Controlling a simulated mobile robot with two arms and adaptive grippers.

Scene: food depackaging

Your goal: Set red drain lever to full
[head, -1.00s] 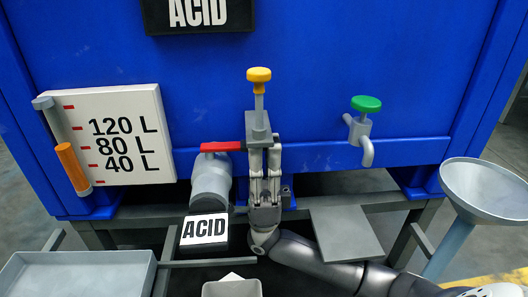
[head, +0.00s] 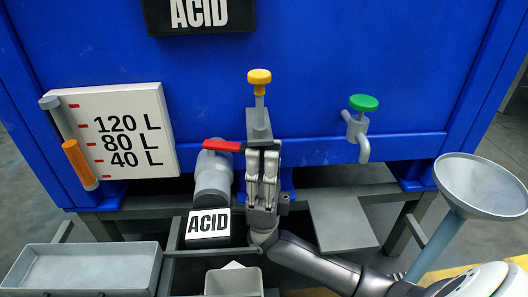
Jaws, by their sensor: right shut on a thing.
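The red drain lever (head: 222,145) sits on top of a grey drain valve pipe (head: 212,175), above the black block with the ACID label (head: 208,222). The lever lies nearly sideways across the pipe, its right end at my right gripper. My right gripper (head: 263,150) points up in front of the blue tank, its fingers closed on the lever's right end. The fingers partly hide that end. My left gripper is out of view.
The blue tank (head: 330,60) fills the back. A yellow-knobbed valve (head: 259,77) stands just above my gripper, and a green-knobbed tap (head: 363,103) is to the right. A volume gauge (head: 125,120) is left. A funnel (head: 485,185) stands right; a grey tray (head: 80,270) lies lower left.

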